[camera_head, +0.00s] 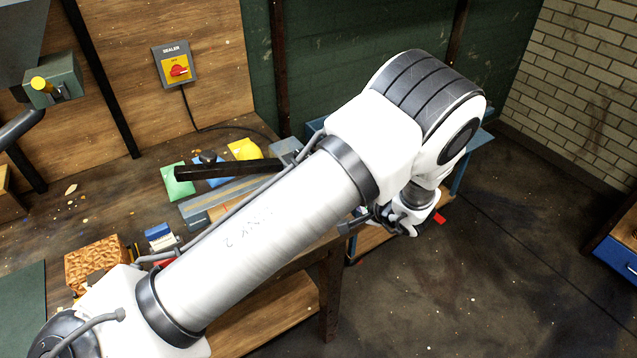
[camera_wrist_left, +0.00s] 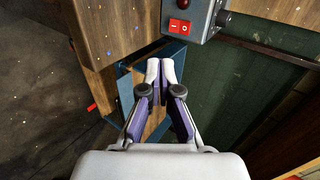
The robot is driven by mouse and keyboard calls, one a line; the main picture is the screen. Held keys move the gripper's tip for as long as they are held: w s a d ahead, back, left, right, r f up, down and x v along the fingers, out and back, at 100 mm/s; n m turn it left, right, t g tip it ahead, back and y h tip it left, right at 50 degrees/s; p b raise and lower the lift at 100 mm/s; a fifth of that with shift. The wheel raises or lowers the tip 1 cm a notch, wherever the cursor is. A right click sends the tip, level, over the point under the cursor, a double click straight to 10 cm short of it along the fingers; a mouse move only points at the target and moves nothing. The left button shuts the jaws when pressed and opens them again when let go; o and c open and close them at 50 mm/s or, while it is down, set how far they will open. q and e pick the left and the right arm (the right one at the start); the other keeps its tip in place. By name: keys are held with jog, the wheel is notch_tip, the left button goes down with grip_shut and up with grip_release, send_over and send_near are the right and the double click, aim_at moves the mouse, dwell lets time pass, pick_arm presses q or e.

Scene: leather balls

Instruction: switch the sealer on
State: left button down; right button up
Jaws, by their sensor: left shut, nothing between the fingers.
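A grey switch box (camera_head: 174,66) labelled SEALER is on the wooden wall panel, with a red rotary knob on a yellow plate. A long grey machine with a dark lever arm (camera_head: 228,170) lies on the workbench, partly hidden by my left arm. In the left wrist view, a grey housing carries a red rocker switch marked I and O (camera_wrist_left: 180,27), with a dark red lamp above and a black knob beside it. I cannot tell which side of the rocker is pressed. My left gripper (camera_wrist_left: 160,69) is shut and empty, its tips below and apart from the rocker.
A blue-framed shelf unit (camera_wrist_left: 126,88) stands beyond the fingertips in the wrist view. The floor (camera_head: 490,270) at right is open.

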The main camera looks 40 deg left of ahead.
pick_arm(q)
jog(key=p+x, duration=0.2)
jog(key=x, duration=0.8)
jog(key=shift+a, duration=0.1)
jog(key=a, duration=0.1)
jog(key=w+a+p, duration=0.1)
jog(key=a+f, duration=0.1)
jog(key=a, duration=0.1)
jog(key=shift+w+p, duration=0.35)
jog(key=shift+d, duration=0.1)
